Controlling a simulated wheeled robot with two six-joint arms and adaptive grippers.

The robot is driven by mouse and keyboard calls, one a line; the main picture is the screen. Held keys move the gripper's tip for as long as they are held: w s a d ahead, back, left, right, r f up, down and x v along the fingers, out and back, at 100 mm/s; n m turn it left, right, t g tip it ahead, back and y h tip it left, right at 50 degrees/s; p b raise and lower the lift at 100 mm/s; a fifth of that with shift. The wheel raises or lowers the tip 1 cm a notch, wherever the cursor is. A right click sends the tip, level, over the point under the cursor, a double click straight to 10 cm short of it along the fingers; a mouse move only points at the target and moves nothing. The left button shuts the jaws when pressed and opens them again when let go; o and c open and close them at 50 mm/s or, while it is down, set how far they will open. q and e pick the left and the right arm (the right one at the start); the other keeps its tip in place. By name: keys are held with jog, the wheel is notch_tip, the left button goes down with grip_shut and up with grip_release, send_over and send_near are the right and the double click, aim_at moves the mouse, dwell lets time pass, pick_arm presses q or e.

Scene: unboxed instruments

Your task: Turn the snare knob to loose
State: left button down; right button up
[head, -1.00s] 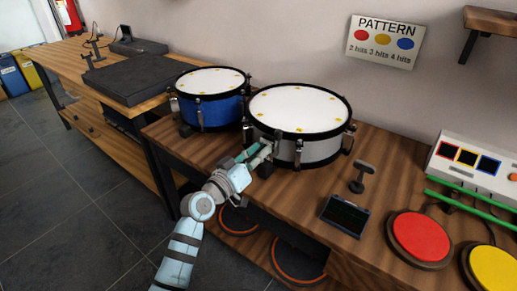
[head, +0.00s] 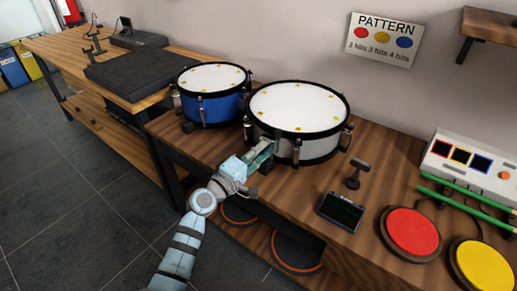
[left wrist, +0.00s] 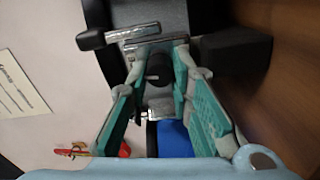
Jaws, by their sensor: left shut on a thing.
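The white snare drum (head: 299,106) with a black rim stands on the wooden table. My left gripper (head: 270,147) is at the front of its shell, low down. In the left wrist view a dark round knob (left wrist: 159,68) sits between the fingertips of my left gripper (left wrist: 158,62), which is shut on it. A silver and black lever (left wrist: 118,37) lies close by at the upper left. The knob's marking does not show. My right gripper is not in view.
The blue drum (head: 210,108) stands just left of the snare drum. A small stand (head: 355,174), a dark screen (head: 341,211), red pad (head: 413,231), yellow pad (head: 484,264) and green sticks (head: 462,197) lie to the right. The pattern sign (head: 383,40) hangs on the wall.

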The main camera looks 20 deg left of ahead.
pick_arm(q)
jog(key=shift+n, duration=0.9)
jog(key=shift+p, duration=0.3)
jog(key=c, duration=1.4)
grip_release()
jog(key=shift+c, duration=0.2)
jog(key=shift+s, duration=0.1)
jog(key=v, duration=1.1)
jog(key=shift+s, duration=0.4)
jog(key=shift+a, duration=0.15)
